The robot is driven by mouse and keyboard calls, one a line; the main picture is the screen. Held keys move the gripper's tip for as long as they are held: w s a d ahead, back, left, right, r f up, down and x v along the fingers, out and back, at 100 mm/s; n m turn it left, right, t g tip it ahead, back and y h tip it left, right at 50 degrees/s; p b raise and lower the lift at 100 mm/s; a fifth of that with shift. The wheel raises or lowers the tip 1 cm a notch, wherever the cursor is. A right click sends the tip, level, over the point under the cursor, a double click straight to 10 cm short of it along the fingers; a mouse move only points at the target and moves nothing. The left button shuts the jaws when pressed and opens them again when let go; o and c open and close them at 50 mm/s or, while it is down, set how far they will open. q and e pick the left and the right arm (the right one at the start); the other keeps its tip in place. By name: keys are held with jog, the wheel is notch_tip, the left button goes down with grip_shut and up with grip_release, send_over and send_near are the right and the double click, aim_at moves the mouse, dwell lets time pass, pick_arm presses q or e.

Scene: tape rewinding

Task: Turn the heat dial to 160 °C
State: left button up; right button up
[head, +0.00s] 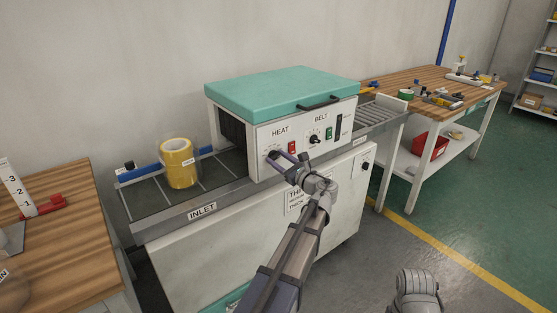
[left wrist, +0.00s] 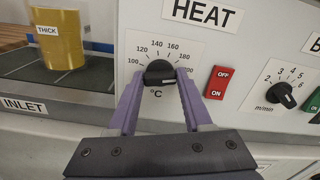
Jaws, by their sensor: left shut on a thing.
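The black heat dial (left wrist: 159,70) sits on the white front panel under the HEAT label (left wrist: 203,14). Its printed scale has readable marks of 100, 120, 140 and 160, and a partly covered 200 at the right. A white mark shows on the lower right of the knob; its exact reading is hard to tell. My left gripper (left wrist: 160,76) is shut on the dial, with one purple finger on each side. In the head view my left gripper (head: 279,160) reaches the panel and mostly hides the dial.
A red OFF/ON switch (left wrist: 218,82) is close right of the dial, then the belt dial (left wrist: 282,93). A yellow tape roll (head: 179,163) stands on the inlet conveyor at left. The teal oven lid (head: 283,92) is above the panel. Wooden benches stand on both sides.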

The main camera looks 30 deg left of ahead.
pick_arm(q)
grip_shut()
jog(key=n, duration=0.5)
jog(key=shift+n, duration=0.4)
jog(key=n, duration=0.5)
jog(key=shift+s+n, duration=0.1)
jog(key=shift+n, duration=0.2)
jog(key=shift+f+n, duration=0.1)
jog(key=shift+n, duration=0.2)
jog(key=o, duration=0.7)
grip_release()
